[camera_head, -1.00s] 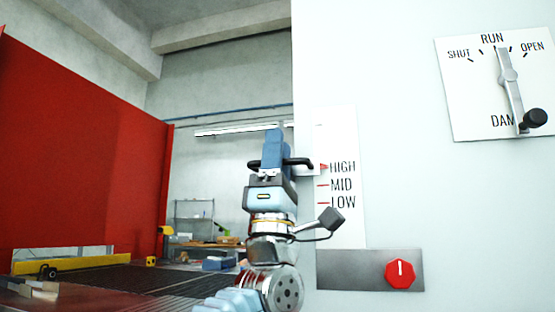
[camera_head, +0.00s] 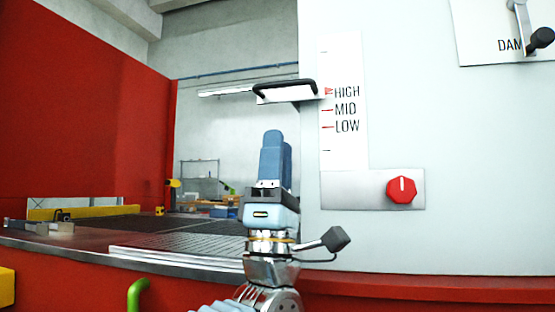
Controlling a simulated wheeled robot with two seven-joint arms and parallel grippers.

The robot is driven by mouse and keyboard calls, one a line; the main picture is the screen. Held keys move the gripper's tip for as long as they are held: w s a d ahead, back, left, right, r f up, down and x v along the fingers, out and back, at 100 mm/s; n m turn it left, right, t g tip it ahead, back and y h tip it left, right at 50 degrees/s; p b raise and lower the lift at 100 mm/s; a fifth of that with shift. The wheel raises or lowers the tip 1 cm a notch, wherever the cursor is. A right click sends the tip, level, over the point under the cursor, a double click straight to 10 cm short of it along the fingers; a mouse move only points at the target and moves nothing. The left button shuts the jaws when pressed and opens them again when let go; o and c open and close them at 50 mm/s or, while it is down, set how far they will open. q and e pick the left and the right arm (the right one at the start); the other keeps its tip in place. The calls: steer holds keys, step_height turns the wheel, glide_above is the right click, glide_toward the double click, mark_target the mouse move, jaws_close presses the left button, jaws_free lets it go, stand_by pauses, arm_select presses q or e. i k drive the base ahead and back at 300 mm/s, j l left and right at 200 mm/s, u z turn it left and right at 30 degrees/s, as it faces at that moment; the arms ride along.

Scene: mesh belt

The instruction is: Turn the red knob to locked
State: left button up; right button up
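The red knob (camera_head: 401,190) is a faceted dial with a white pointer line that stands about upright. It sits on a grey plate (camera_head: 345,192) at the lower part of the pale panel, and no "locked" label is readable. My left gripper (camera_head: 272,136) points upward to the left of the knob, apart from it, in front of the panel's left edge. Its blue fingers overlap in this view, so I cannot tell whether they are open or shut. My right gripper is not in view.
A scale marked HIGH, MID, LOW (camera_head: 345,112) with a black-edged handle (camera_head: 286,90) is above the plate. A damper lever with a black ball (camera_head: 541,38) is at upper right. A mesh belt (camera_head: 190,236) lies left. A green hooked bar (camera_head: 136,294) is low in front.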

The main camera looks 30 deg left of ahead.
mark_target(401, 190)
steer(key=k, duration=1)
